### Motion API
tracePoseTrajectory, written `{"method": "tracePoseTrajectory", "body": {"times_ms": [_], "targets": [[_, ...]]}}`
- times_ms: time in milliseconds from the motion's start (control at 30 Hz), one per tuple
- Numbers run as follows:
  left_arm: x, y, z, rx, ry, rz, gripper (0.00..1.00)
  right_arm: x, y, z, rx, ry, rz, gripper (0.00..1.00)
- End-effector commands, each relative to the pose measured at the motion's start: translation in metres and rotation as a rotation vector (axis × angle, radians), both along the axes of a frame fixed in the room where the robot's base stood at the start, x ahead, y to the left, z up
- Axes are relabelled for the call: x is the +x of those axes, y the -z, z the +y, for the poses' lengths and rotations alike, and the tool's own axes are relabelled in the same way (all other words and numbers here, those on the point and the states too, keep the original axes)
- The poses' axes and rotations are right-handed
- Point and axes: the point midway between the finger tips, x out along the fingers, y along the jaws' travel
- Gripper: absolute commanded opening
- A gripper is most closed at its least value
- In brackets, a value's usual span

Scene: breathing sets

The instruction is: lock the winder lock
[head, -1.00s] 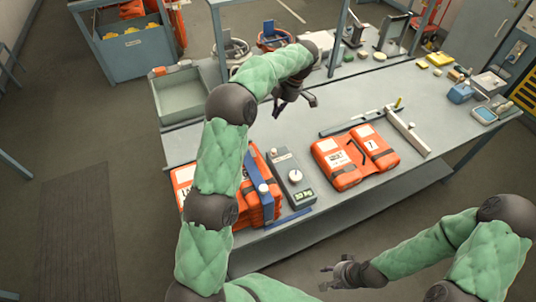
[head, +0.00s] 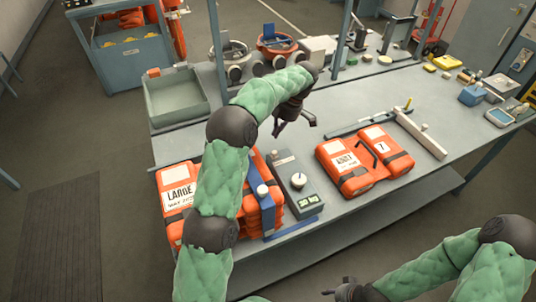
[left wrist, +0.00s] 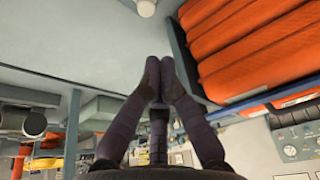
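No part is clearly marked as the winder lock. Two round, wheel-like devices stand at the back of the bench, a grey one (head: 231,62) and an orange-rimmed one (head: 277,42); any lock on them is too small to tell. My left gripper (head: 295,127) is above the bench, in front of these devices, with its fingers apart in the head view and nothing between them. In the left wrist view its dark fingers (left wrist: 159,72) converge over grey surface. My right gripper (head: 345,291) is at the bottom edge, mostly cut off.
An orange pack stack (head: 178,192) with a blue strap stands at the bench's front left, beside a grey box with a white knob (head: 298,181). A grey tray (head: 175,98) is at left.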

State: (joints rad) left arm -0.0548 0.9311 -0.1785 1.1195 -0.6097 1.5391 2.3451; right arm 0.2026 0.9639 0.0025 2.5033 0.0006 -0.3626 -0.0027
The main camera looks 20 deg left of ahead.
Motion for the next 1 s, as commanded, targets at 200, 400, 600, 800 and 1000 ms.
{"method": "tracePoseTrajectory", "body": {"times_ms": [200,400,600,800,1000], "targets": [[0.0,0.001,0.0,0.001,0.0,-0.001,0.0,0.0,0.001,0.0,0.0,0.0,0.0,0.44],[0.0,0.002,0.0,0.0,0.0,0.0,0.0,0.0,0.001,0.0,0.0,0.0,0.0,0.44],[-0.003,0.017,0.005,0.001,-0.001,0.003,0.0,0.0,0.006,0.0,0.0,0.0,0.0,0.44],[-0.01,0.05,0.014,0.0,-0.001,0.003,0.0,0.0,0.014,0.0,0.0,0.0,0.0,0.44],[-0.015,0.078,0.022,0.0,-0.001,0.002,0.0,0.0,0.021,0.0,0.0,0.0,0.0,0.44]]}}
